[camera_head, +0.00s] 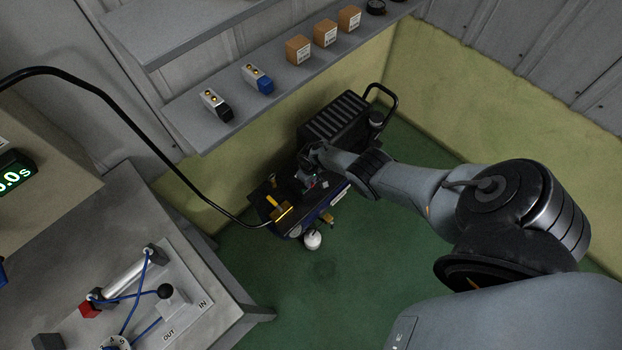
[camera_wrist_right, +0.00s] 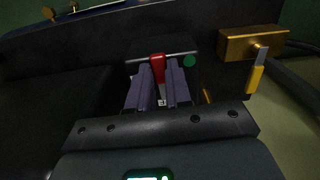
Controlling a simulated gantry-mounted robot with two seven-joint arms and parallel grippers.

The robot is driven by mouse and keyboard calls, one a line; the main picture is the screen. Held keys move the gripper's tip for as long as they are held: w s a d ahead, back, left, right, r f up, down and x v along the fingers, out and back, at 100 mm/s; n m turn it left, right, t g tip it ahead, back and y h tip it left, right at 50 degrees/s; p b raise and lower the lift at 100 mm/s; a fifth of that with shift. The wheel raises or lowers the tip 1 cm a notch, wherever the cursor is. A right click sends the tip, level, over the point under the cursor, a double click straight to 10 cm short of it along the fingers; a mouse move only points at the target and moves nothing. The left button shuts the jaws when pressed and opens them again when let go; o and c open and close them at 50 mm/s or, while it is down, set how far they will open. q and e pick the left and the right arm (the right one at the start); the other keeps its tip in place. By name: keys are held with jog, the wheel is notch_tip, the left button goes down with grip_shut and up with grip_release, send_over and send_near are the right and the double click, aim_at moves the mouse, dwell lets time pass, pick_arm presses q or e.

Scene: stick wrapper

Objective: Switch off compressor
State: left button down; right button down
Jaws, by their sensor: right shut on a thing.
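The compressor (camera_head: 335,118) stands on the green floor, with a black ribbed housing and a dark blue lower body. My right arm reaches down to it from the right, and the right gripper (camera_head: 309,180) is at its top panel. In the right wrist view, the two fingers of the right gripper (camera_wrist_right: 160,88) are shut on a small red switch lever (camera_wrist_right: 157,62). The lever's lower part is hidden between the fingers. My left gripper is not in view.
A brass valve (camera_head: 281,213) with a yellow handle sits at the compressor's near end, joined to a black hose (camera_head: 165,150). A grey workbench (camera_head: 180,210) stands at left. A wall shelf (camera_head: 235,105) holding fittings and boxes hangs above. The green floor in front is clear.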

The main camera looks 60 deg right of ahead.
jog(key=shift+a+m, duration=0.1)
jog(key=shift+m, duration=0.2)
jog(key=c, duration=1)
grip_release()
jog(key=shift+c, duration=0.2)
notch_tip(320, 180, up, 11)
jog(key=p, duration=1)
jog(key=shift+f, duration=0.15)
